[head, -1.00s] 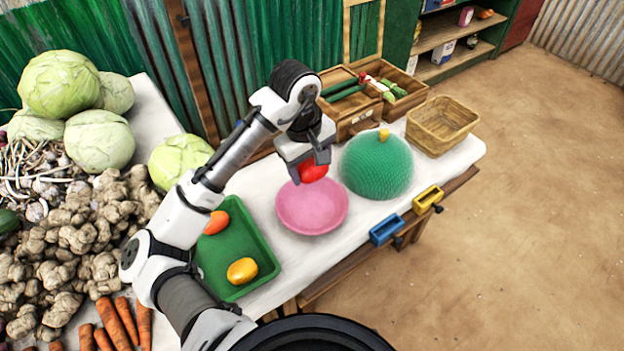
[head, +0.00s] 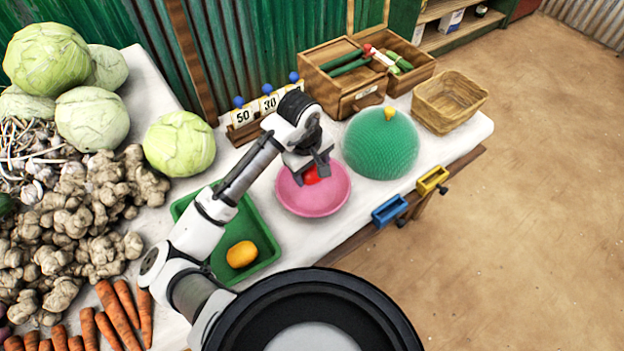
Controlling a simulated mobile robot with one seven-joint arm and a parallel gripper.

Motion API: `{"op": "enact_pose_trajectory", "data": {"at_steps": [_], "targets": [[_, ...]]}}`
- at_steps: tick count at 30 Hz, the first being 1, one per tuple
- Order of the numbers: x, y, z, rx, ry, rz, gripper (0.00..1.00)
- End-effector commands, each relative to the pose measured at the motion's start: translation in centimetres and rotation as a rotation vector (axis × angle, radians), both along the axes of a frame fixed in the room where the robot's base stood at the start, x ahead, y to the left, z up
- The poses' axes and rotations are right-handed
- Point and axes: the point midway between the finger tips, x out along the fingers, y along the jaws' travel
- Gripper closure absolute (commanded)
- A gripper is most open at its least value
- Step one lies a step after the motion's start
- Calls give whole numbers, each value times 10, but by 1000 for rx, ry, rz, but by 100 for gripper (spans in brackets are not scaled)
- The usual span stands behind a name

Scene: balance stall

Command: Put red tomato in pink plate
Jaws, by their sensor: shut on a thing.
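The red tomato (head: 312,175) is between the fingers of my gripper (head: 311,172), which is shut on it. The gripper points down over the pink plate (head: 318,207), and the tomato appears within the plate's rim. I cannot tell whether the tomato touches the plate's bottom. The pink plate is a round, shallow dish on the white-topped table, partly hidden at its upper left by the gripper.
A green mesh dome (head: 380,150) stands close to the right of the plate. A green tray (head: 262,232) with a yellow-orange fruit (head: 241,254) lies to the left, partly under my arm. Wooden box (head: 345,92), basket (head: 448,103) and number cards (head: 268,103) are behind.

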Motion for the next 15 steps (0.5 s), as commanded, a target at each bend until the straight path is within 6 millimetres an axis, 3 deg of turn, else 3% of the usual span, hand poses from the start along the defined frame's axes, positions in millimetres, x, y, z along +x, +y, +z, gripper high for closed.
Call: {"op": "enact_pose_trajectory", "data": {"at_steps": [15], "targets": [[0, 0, -54, 0, 0, 0, 61]]}}
